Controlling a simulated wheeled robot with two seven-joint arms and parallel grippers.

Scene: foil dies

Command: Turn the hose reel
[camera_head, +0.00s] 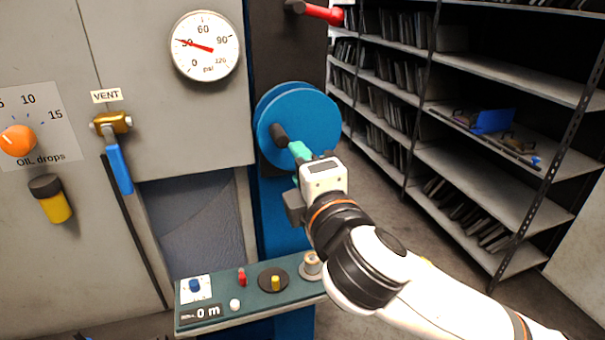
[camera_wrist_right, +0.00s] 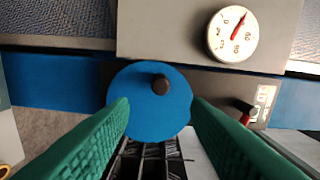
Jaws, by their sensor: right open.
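The hose reel (camera_head: 315,120) is a blue round disc on the blue post, in the middle of the head view. Its dark crank knob (camera_head: 279,134) sticks out on the disc's left side. My right gripper (camera_head: 299,151) is in front of the disc, its green fingertips close to the knob. In the right wrist view the reel (camera_wrist_right: 150,112) lies ahead between the two spread green fingers (camera_wrist_right: 160,102), and the knob (camera_wrist_right: 161,85) stands between and beyond the fingertips, apparently untouched. The right gripper is open and empty. My left gripper is not in view.
A green panel (camera_head: 250,312) below carries several small controls and a display reading 0 m. A gauge (camera_head: 205,46), a blue-handled vent valve (camera_head: 118,168) and an orange dial (camera_head: 17,141) are on the cabinet. A red lever (camera_head: 322,13) is above the reel. Shelves (camera_head: 480,160) stand right.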

